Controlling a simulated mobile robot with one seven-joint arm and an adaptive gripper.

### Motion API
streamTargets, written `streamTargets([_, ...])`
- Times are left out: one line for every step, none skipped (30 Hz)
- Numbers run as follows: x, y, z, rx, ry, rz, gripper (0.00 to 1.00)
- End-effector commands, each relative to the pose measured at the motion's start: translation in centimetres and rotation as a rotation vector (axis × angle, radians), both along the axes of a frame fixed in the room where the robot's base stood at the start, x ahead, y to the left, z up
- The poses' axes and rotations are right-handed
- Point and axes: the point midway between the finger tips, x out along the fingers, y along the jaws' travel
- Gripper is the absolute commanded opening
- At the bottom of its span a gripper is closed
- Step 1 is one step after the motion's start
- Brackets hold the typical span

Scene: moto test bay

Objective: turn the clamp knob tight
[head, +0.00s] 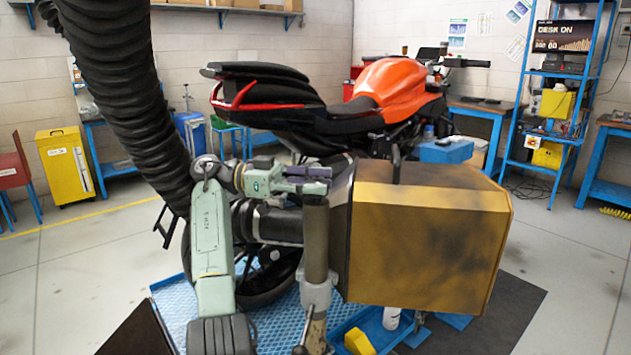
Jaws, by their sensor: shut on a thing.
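My gripper (309,179), with dark purple-grey fingers, is at the end of my pale green arm, just above the top of an upright grey-brown post (316,240). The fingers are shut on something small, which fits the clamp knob. The fingers hide it, so its shape and angle cannot be seen. A pale collar (317,295) sits around the lower post, with a small lever-like part below it. The large yellow-brown box (430,240) with dark smudges stands just right of the post and fingers.
An orange motorcycle (395,92) stands behind on a blue mat (170,300). A thick black ribbed hose (120,90) hangs at the left. A blue tray (375,328) with a yellow block lies below the box. Blue shelving (560,130) stands at the right; open floor lies left.

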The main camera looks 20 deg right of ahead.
Motion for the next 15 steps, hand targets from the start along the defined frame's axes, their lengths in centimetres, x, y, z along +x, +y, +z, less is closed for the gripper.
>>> streamTargets([-0.04,0.0,-0.03,0.006,0.002,-0.018,0.13])
streamTargets([-0.04,0.0,-0.06,0.007,0.002,-0.025,0.13])
streamTargets([-0.05,0.01,-0.08,0.005,0.001,-0.036,0.13])
streamTargets([-0.05,0.01,-0.09,0.007,0.002,-0.043,0.13])
streamTargets([-0.06,0.01,-0.09,0.006,0.001,-0.048,0.13])
streamTargets([-0.07,-0.02,-0.12,0.006,0.001,-0.056,0.13])
streamTargets([-0.06,-0.01,-0.14,0.005,0.001,-0.06,0.13])
streamTargets([-0.07,0.0,-0.14,0.005,0.001,-0.064,0.13])
streamTargets([-0.07,-0.04,-0.15,0.006,0.001,-0.068,0.13])
streamTargets([-0.08,-0.04,-0.15,0.006,0.001,-0.071,0.13])
streamTargets([-0.1,-0.05,-0.15,0.006,0.0,-0.074,0.13])
streamTargets([-0.12,-0.04,-0.16,0.005,-0.001,-0.077,0.13])
streamTargets([-0.12,-0.04,-0.18,0.005,-0.001,-0.078,0.13])
streamTargets([-0.12,-0.04,-0.19,0.004,-0.001,-0.079,0.13])
streamTargets([-0.12,-0.04,-0.21,0.005,0.0,-0.08,0.13])
